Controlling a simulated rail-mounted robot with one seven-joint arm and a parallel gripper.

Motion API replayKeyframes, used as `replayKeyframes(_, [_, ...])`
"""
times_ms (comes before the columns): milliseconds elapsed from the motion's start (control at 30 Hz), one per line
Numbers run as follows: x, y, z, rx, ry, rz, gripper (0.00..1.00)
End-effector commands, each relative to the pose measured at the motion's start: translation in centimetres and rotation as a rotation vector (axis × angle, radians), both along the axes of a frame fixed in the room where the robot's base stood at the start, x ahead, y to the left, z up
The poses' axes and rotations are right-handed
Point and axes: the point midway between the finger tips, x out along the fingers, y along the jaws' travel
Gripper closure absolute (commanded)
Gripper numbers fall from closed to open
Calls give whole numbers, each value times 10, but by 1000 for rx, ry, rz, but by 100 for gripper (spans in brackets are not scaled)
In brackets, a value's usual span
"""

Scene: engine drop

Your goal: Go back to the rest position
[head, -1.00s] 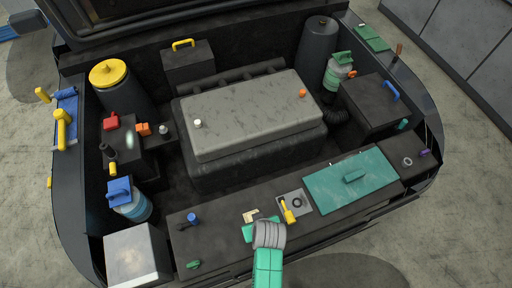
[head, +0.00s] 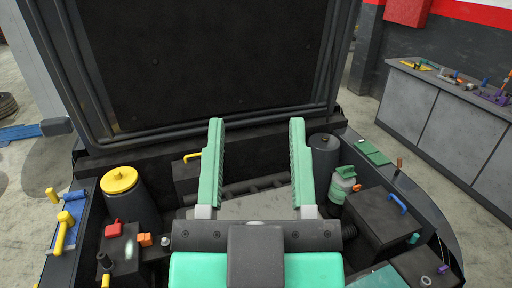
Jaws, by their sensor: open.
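My gripper (head: 255,165) is large in the middle of the head view, with its two green fingers upright and wide apart. Nothing is between the fingers. It stands in front of the engine bay and hides most of the grey engine cover (head: 252,208), of which a part shows between the fingers. The raised black hood (head: 205,65) stands behind the fingertips.
A yellow-capped cylinder (head: 120,180) and a red cap (head: 113,228) are at the left of the bay. A green-topped bottle (head: 343,185) and a box with a blue handle (head: 380,222) are at the right. A workbench (head: 435,105) with tools stands at the far right.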

Motion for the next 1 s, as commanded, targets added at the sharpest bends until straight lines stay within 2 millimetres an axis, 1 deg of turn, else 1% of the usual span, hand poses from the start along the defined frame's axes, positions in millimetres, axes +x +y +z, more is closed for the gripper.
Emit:
replayKeyframes(33, [-8, 0, 7, 5, -25, 2, 50])
replayKeyframes(100, [-13, 0, 11, 7, -40, 4, 50])
replayKeyframes(233, [-12, 1, 12, 7, -39, 4, 50])
replayKeyframes(367, [-12, 1, 52, 10, -37, 8, 50])
replayKeyframes(400, [-12, 1, 67, 13, -37, 10, 50])
replayKeyframes(467, [-12, 2, 93, 16, -36, 14, 50])
replayKeyframes(500, [-12, 2, 110, 18, -35, 17, 50])
replayKeyframes(600, [-11, 3, 142, 24, -34, 23, 50])
replayKeyframes(667, [-11, 3, 146, 25, -33, 25, 50])
replayKeyframes(800, [-11, 3, 137, 26, -32, 25, 50])
replayKeyframes(1000, [-11, 3, 137, 26, -31, 24, 50])
